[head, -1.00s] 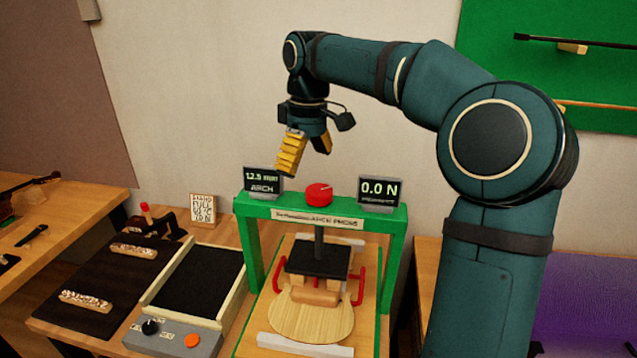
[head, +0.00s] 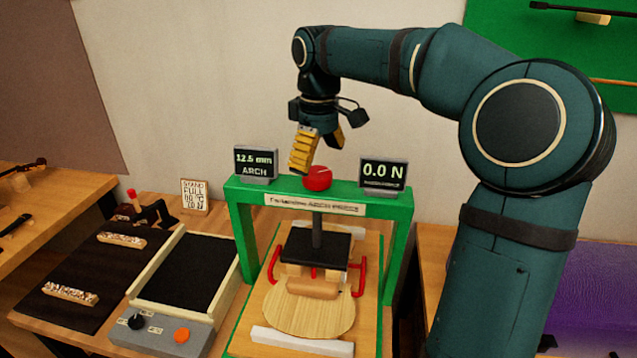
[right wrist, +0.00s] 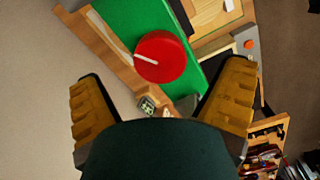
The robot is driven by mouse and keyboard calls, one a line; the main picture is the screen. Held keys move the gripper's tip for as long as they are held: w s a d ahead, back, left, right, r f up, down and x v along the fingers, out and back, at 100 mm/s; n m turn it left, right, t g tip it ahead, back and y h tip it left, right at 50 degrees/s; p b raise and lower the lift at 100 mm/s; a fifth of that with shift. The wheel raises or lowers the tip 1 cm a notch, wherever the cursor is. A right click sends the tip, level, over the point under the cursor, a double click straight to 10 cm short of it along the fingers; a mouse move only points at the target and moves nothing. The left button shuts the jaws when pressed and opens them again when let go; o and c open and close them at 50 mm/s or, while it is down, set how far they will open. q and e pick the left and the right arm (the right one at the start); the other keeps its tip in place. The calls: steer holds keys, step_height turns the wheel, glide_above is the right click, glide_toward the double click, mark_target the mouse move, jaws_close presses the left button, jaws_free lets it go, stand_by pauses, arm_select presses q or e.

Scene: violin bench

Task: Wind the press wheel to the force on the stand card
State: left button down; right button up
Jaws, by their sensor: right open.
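The red press wheel (head: 317,178) sits on top of the green press frame (head: 400,225); a pale line marks its top, and it also shows in the right wrist view (right wrist: 160,57). My right gripper (head: 317,155) is open and empty just above the wheel, its yellow fingers pointing down. In the right wrist view the wheel lies beyond the open fingers. The force display (head: 384,173) reads 0.0 N. The other display (head: 255,162) reads 12.5 mm ARCH. The stand card (head: 194,197) stands behind at the left; its small print is hard to read. My left gripper is not in view.
Under the press plate (head: 316,245) lies a pale wooden plate (head: 310,310) between red clamps. A grey control box (head: 160,335) with a black knob and an orange button is at the left, by a black pad (head: 190,272). A dark board (head: 60,262) lies farther left.

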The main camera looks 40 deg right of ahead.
mark_target(319, 173)
steer(key=shift+f+b, duration=0.5)
steer(key=shift+f, duration=1.65)
steer(key=shift+r, duration=0.1)
steer(key=c, duration=1.2)
